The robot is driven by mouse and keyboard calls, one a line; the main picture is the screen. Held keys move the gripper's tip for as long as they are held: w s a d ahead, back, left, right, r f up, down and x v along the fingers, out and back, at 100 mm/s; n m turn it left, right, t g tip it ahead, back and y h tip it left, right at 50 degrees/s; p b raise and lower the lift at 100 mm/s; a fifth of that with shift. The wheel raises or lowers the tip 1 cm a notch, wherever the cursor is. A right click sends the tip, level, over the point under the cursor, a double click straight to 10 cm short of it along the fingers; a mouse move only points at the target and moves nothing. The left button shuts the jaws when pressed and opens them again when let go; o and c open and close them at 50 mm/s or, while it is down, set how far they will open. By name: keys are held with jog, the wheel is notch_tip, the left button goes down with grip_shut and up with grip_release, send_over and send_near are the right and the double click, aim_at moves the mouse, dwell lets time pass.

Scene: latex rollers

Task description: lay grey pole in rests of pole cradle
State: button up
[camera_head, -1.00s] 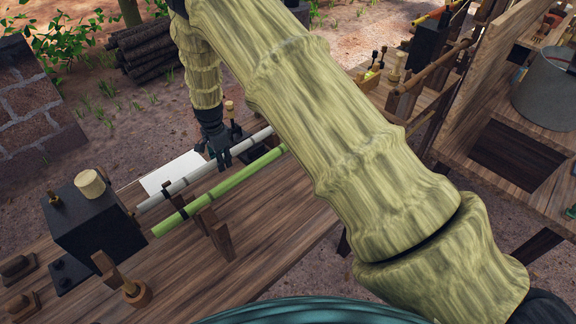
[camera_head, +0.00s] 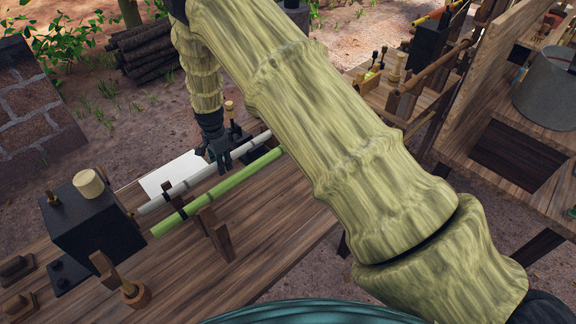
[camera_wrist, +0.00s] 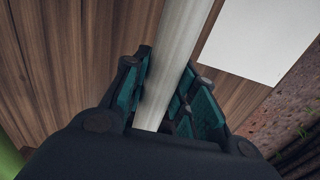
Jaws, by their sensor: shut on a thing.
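The grey pole (camera_head: 189,181) runs slantwise over the wooden bench in the head view, beside a green pole (camera_head: 232,182). My gripper (camera_head: 221,161) is shut on the grey pole at about its middle. The wrist view shows the grey pole (camera_wrist: 178,50) between the two teal-padded fingers (camera_wrist: 166,105). The green pole lies on wooden uprights (camera_head: 214,232), which look like the pole cradle. I cannot tell whether the grey pole touches any rest.
A black box (camera_head: 92,222) with a pale knob stands at the poles' near left end. A white sheet (camera_head: 172,172) lies on the bench (camera_head: 262,238) behind the grey pole. Small wooden blocks and a brass-topped peg sit at the bench's left. A metal bucket (camera_head: 548,88) stands far right.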

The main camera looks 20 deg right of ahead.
jog(key=shift+f, duration=0.25)
dwell(0.3)
jog(key=o, duration=1.1)
notch_tip(320, 180, up, 12)
jog(key=shift+r, duration=0.1)
